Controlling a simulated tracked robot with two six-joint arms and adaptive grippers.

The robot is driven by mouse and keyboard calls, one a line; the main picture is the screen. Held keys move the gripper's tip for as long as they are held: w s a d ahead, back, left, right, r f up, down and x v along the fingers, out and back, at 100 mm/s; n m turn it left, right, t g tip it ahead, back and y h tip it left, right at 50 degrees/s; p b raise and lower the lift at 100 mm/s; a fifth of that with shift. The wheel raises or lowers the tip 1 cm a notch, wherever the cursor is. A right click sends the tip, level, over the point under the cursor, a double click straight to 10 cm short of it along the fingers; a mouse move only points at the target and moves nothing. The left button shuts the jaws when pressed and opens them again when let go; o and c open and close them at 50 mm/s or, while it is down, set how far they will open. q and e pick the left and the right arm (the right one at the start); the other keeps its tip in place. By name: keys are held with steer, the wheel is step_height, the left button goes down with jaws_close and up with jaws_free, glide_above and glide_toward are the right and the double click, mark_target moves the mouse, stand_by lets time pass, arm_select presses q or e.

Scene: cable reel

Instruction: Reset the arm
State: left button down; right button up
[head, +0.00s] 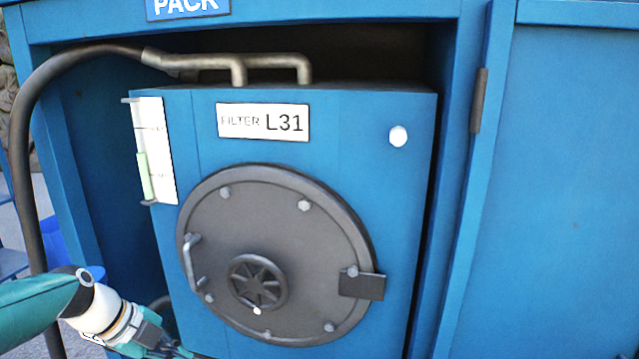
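My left arm comes in at the lower left, teal with a white and orange-ringed wrist. My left gripper (178,350) is at the bottom edge, partly cut off by the frame. Its fingertips do not show clearly, so I cannot tell whether it is open or shut. It appears in front of the lower left of a blue filter box (350,140); I cannot tell whether it touches it. My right arm and gripper are not in view.
The filter box, labelled "FILTER L31" (263,121), sits in a blue cabinet (560,180). Its round grey hatch (320,240) has a handwheel (257,282), side handle (191,262) and latch (362,285). A dark hose (22,130) runs down the left. A gauge (154,150) is on the box's left.

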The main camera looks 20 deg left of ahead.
arm_select(q)
steer(key=s+d+f+n+g+h+p, duration=0.1)
steer(key=s+d+f+g, duration=0.15)
steer(key=d+f, duration=0.65)
steer(key=s+d+f+n+g+p, duration=0.1)
steer(key=s+d+f+n+g, duration=0.15)
steer(key=d+f, duration=0.75)
steer(key=s+d+f+n, duration=0.3)
steer(key=f+n, duration=0.3)
steer(key=n, duration=0.3)
steer(key=s+d+f+n+y+p, duration=0.1)
steer(key=s+d+f+n, duration=0.1)
steer(key=s+f+n, duration=0.4)
steer(key=f+n, duration=0.1)
steer(key=n, duration=0.1)
steer(key=shift+d+f+n+t, duration=0.15)
steer(key=shift+d+n+t, duration=0.2)
steer(key=shift+d+t, duration=0.05)
